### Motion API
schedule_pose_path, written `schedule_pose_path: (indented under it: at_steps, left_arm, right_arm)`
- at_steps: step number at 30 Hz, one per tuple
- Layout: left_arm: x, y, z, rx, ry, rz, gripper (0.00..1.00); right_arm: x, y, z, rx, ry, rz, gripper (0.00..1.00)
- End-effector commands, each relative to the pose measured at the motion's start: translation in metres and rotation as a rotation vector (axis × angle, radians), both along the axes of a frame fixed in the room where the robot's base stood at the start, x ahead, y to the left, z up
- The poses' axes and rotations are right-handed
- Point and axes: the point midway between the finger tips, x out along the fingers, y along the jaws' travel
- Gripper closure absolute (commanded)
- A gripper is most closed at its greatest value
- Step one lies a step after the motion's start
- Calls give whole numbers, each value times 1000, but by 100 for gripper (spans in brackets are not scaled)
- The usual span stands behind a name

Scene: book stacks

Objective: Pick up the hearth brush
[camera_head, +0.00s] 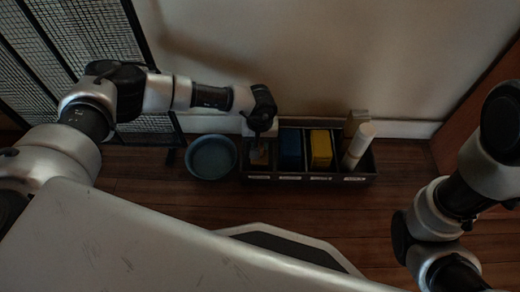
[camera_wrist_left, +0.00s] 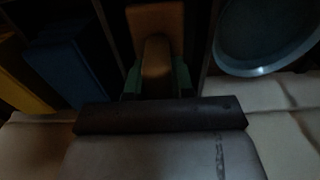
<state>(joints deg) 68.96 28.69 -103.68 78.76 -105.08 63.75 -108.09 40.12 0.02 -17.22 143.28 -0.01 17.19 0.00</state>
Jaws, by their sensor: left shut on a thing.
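The hearth brush (camera_head: 259,155) is in the leftmost compartment of the dark divided box (camera_head: 313,179) on the floor, mostly under my left gripper in the head view. In the left wrist view the brush (camera_wrist_left: 156,58) shows a brown wooden handle and a wider orange-brown part beyond it, dim and dark. My left gripper (camera_head: 260,134) reaches down over that compartment. In the wrist view the gripper (camera_wrist_left: 156,84) is shut on the brush's handle, with greenish parts on either side. My right arm is at the right edge of the head view; its gripper does not show.
A blue round bowl (camera_head: 211,157) stands just left of the box. The other compartments hold a dark blue item (camera_head: 290,149), a yellow item (camera_head: 321,148) and a white bottle (camera_head: 357,145). A wall is close behind. A mesh screen (camera_head: 85,35) stands at the left.

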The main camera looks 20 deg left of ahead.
Motion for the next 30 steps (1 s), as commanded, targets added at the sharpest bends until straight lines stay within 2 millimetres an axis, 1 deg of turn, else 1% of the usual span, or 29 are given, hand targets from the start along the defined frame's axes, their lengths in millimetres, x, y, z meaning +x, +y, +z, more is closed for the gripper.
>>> schedule_pose_path:
  at_steps: [9, 14, 17, 20, 27, 30]
  left_arm:
    - [0, 0, 1, 0, 0, 0, 100]
    - [0, 0, 11, 0, -1, 1, 100]
    - [0, 0, 24, -1, -1, 1, 100]
    - [1, 0, 42, -2, -2, 1, 100]
    - [0, 0, 86, -1, -1, 0, 100]
    - [0, 0, 98, -1, -1, 0, 100]
  right_arm:
    - [0, 0, 1, 0, 0, 0, 54]
    - [0, 0, 9, 0, 1, -1, 54]
    - [0, 0, 19, 0, 1, -1, 54]
    - [0, 0, 33, 0, 1, -1, 54]
    - [1, 0, 65, 0, 1, -1, 54]
    - [0, 0, 72, 0, 1, -1, 54]
